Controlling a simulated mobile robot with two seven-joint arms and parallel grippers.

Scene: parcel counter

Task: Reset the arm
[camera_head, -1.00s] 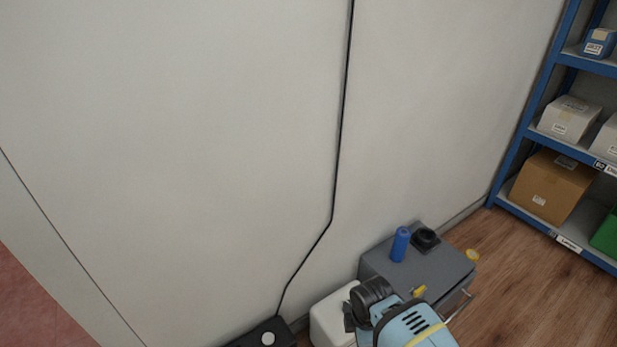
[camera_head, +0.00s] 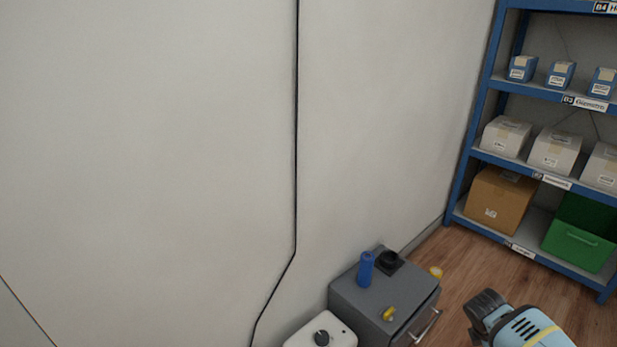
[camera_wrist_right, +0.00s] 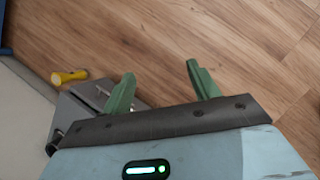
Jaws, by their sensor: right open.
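My right arm (camera_head: 520,325) shows at the bottom right of the head view, with its light blue housing and dark joint. Its fingers do not show there. In the right wrist view my right gripper (camera_wrist_right: 160,88) has two green fingers spread apart with nothing between them, above the wood floor. The left gripper is not in view.
A grey drawer cabinet (camera_head: 352,296) holds a blue cylinder (camera_head: 366,269), a black round item (camera_head: 390,260) and a yellow item (camera_head: 388,313). A white box (camera_head: 300,342) stands beside it. A blue shelf rack (camera_head: 467,155) with boxes stands right.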

